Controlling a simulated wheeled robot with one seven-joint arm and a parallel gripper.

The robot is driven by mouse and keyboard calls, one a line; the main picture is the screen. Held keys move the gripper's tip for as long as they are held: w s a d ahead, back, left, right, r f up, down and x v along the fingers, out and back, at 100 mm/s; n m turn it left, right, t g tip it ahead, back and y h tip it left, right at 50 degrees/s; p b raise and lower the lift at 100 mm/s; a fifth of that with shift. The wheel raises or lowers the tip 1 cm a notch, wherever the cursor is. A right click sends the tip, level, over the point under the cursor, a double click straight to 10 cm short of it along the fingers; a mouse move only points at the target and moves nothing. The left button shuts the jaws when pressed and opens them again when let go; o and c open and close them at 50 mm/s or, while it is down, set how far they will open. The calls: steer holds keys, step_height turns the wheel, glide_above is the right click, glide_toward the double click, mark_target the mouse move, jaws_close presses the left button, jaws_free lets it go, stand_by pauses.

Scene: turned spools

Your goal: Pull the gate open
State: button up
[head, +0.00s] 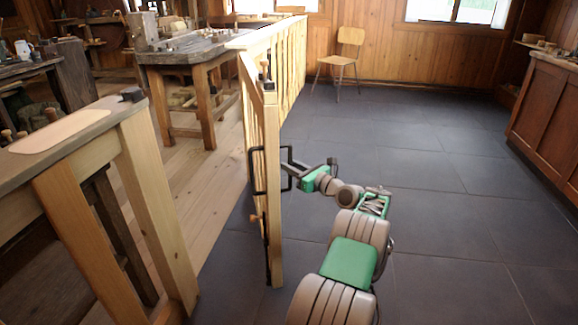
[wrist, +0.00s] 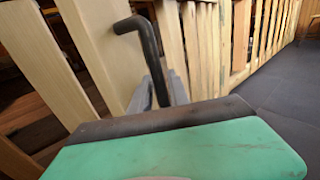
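The wooden gate (head: 272,200) stands swung out over the dark tiles, its narrow free edge facing me in the head view. A gap separates it from the post (head: 160,200) of the near railing. Black bar handles stick out on both its faces; the right-hand handle (head: 289,166) is at my gripper (head: 296,172). In the wrist view the handle (wrist: 150,45) rises between the grey fingers of my gripper (wrist: 160,93), which look closed on the bar. The fingertips are partly hidden by the gripper's green and black body.
A slatted wooden fence (head: 288,55) runs back beyond the gate. A workbench (head: 195,50) stands on the plank floor at left. A chair (head: 342,60) is far back, a cabinet (head: 545,110) at right. The tiled floor (head: 430,170) between is clear.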

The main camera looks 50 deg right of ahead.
steer(key=s+p, duration=0.2)
steer(key=s, duration=0.5)
steer(key=shift+s+a+p, duration=0.3)
steer(key=shift+s+a, duration=0.05)
